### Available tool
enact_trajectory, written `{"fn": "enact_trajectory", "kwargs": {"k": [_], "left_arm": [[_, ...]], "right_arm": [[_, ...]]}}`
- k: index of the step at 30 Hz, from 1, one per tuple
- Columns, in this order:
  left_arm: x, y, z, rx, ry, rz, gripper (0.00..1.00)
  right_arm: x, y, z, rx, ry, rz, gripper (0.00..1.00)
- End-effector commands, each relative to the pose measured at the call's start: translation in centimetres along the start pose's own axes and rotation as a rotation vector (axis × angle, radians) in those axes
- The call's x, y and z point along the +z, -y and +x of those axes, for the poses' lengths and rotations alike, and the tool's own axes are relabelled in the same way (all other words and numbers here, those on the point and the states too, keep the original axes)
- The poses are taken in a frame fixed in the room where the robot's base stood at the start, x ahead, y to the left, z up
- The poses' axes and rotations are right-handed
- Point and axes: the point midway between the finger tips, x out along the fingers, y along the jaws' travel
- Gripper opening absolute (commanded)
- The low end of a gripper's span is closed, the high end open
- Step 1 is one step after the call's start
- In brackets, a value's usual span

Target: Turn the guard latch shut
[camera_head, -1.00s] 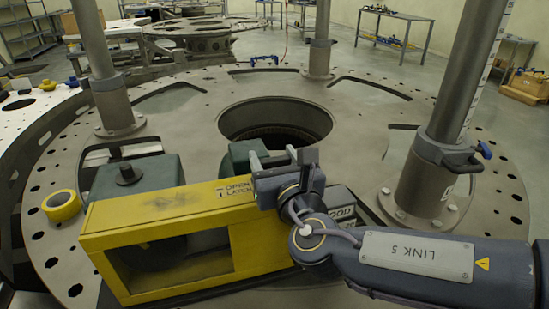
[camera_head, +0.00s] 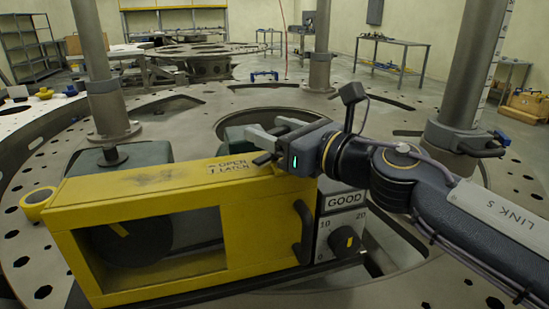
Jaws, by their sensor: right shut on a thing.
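The yellow guard (camera_head: 150,190) is a box-like cover with a window in its front, standing on the round plate. Its top carries an "OPEN LATCH" label (camera_head: 230,167). The guard latch (camera_head: 262,158) is a small dark piece at the right end of the top, beside the label and partly hidden by my gripper. My right gripper (camera_head: 264,142) comes in from the right at the latch, with its fingers pointing left, and is shut on it. The exact contact is hard to see. My left gripper is out of view.
A box marked "GOOD" with a dial knob (camera_head: 345,240) stands right of the guard, near its dark handle (camera_head: 304,232). Tall metal columns (camera_head: 318,50) rise from the plate (camera_head: 190,115). A round opening lies behind the gripper.

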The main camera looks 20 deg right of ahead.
Motion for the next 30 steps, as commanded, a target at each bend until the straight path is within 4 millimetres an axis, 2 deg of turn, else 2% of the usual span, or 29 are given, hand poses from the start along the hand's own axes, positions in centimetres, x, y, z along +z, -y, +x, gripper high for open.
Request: {"fn": "enact_trajectory", "kwargs": {"k": [1, 3, 9, 30], "left_arm": [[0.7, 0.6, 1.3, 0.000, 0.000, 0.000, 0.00], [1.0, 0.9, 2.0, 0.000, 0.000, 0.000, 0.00], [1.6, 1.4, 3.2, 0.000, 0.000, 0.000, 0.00], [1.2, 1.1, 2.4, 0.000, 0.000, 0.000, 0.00]], "right_arm": [[-0.7, 0.4, 0.0, 0.033, 0.002, 0.000, 0.34], [-0.7, 0.4, 0.0, 0.095, 0.002, 0.000, 0.34], [-0.3, 0.4, 0.1, 0.284, -0.001, 0.000, 0.34], [0.1, 0.2, 0.2, 0.895, -0.003, 0.002, 0.34]]}}
